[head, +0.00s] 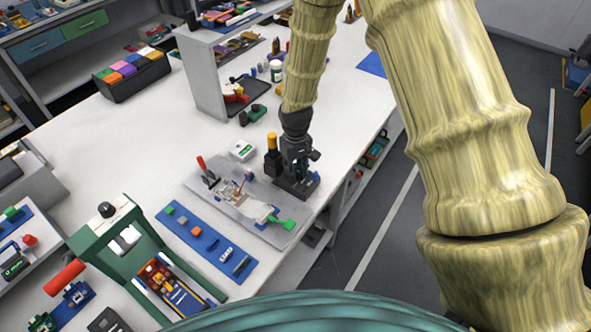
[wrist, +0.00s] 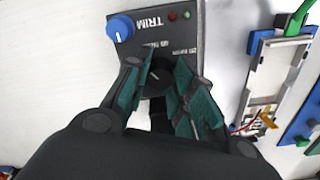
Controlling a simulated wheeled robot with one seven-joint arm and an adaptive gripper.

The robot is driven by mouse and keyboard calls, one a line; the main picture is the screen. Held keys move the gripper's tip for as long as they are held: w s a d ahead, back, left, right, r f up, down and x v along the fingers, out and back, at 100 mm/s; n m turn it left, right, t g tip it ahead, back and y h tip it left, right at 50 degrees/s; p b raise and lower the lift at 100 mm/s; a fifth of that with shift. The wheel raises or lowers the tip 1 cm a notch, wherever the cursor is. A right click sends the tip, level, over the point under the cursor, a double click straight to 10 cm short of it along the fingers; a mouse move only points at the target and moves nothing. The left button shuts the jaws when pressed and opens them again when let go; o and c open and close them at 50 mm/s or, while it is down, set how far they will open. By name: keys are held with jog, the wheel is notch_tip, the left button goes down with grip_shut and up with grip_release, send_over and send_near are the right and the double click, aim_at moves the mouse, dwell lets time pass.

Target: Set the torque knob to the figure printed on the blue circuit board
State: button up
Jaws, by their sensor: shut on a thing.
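My gripper (wrist: 158,84) has its teal fingers on both sides of a dark knob (wrist: 160,70) on a dark grey control box (wrist: 185,32). The fingers are shut on this knob and cover much of it and its printed scale; I cannot read its setting. A blue knob (wrist: 121,27) beside the word TRIM, with a red and a green light, is on the same box, apart from the fingers. In the head view my gripper (head: 297,168) points down onto the box (head: 312,188). I cannot make out a figure on any blue circuit board.
A grey fixture plate (head: 225,208) with a cell and green-handled clamp lies beside the box. An orange-topped black device (head: 272,160) and a white box with a green display (head: 243,150) stand close by. A green press (head: 90,245) and blue parts strip (head: 208,242) are nearer.

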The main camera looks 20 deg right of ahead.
aim_at(296, 171)
jog(key=m, duration=0.3)
jog(key=shift+m, duration=2.1)
jog(key=o, duration=1.1)
jog(key=shift+c, duration=0.2)
notch_tip(296, 171, up, 12)
